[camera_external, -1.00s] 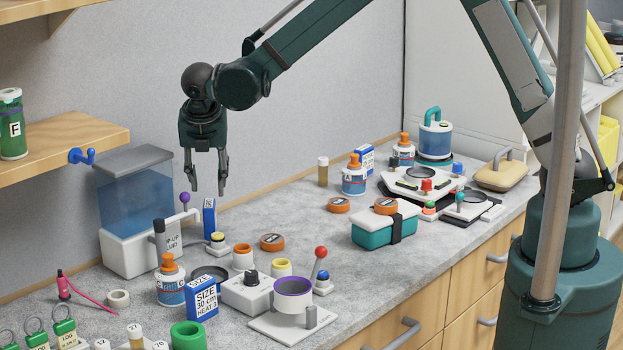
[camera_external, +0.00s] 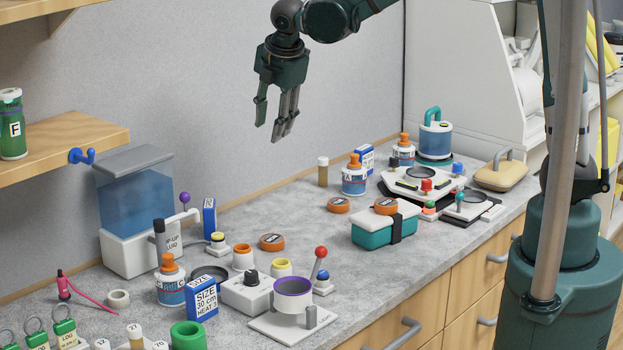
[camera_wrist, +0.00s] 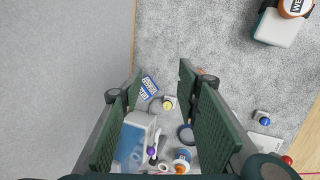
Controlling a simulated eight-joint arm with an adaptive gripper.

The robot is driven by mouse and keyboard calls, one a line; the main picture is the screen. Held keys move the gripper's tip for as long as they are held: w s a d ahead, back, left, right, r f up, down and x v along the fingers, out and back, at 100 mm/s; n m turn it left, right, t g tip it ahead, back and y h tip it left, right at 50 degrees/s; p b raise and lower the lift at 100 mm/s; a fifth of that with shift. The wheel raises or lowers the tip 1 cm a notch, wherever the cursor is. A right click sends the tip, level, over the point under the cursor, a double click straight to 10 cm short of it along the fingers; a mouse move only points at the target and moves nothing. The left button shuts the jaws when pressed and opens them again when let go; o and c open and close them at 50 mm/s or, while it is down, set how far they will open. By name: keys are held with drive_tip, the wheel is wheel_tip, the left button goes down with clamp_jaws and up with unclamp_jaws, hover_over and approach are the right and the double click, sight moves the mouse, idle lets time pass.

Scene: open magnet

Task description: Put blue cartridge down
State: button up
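My gripper (camera_external: 272,122) hangs in the air above the back of the counter, near the wall. Its fingers are apart and nothing is between them; in the wrist view the two green finger pads (camera_wrist: 158,95) also stand open. A narrow blue box (camera_external: 209,216) stands upright on the counter, right of the water tank, below and left of my gripper. It shows in the wrist view as a blue and white block (camera_wrist: 149,87). I cannot tell for sure whether this box is the blue cartridge.
The water tank (camera_external: 137,208) stands at the back left. A yellow button (camera_external: 217,240), an orange-lidded jar (camera_external: 272,242) and a teal box (camera_external: 384,229) stand on the counter. The grey counter (camera_external: 290,215) below my gripper is mostly clear. A wooden shelf (camera_external: 75,143) juts out at left.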

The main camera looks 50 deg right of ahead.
drive_tip(key=s+d+r+m+t, duration=0.1)
drive_tip(key=s+d+m, duration=0.4)
drive_tip(key=s, duration=0.5)
drive_tip(key=s+d+r+m+t+y, duration=0.1)
drive_tip(key=s+d+r+m, duration=0.1)
drive_tip(key=s+d+m, duration=0.4)
drive_tip(key=s+d+r+m+t, duration=0.1)
drive_tip(key=s+d+m, duration=0.5)
drive_tip(key=s, duration=0.7)
drive_tip(key=shift+s+r+m+y, duration=0.3)
drive_tip(key=shift+m, duration=0.6)
drive_tip(key=shift+d+f, duration=0.1)
wheel_tip(320, 180, down, 22)
drive_tip(key=b, duration=2.2)
drive_tip(key=shift+f+b, duration=0.25)
drive_tip(key=shift+b, duration=0.15)
drive_tip(key=shift+o, duration=0.3)
drive_tip(key=shift+r, duration=0.1)
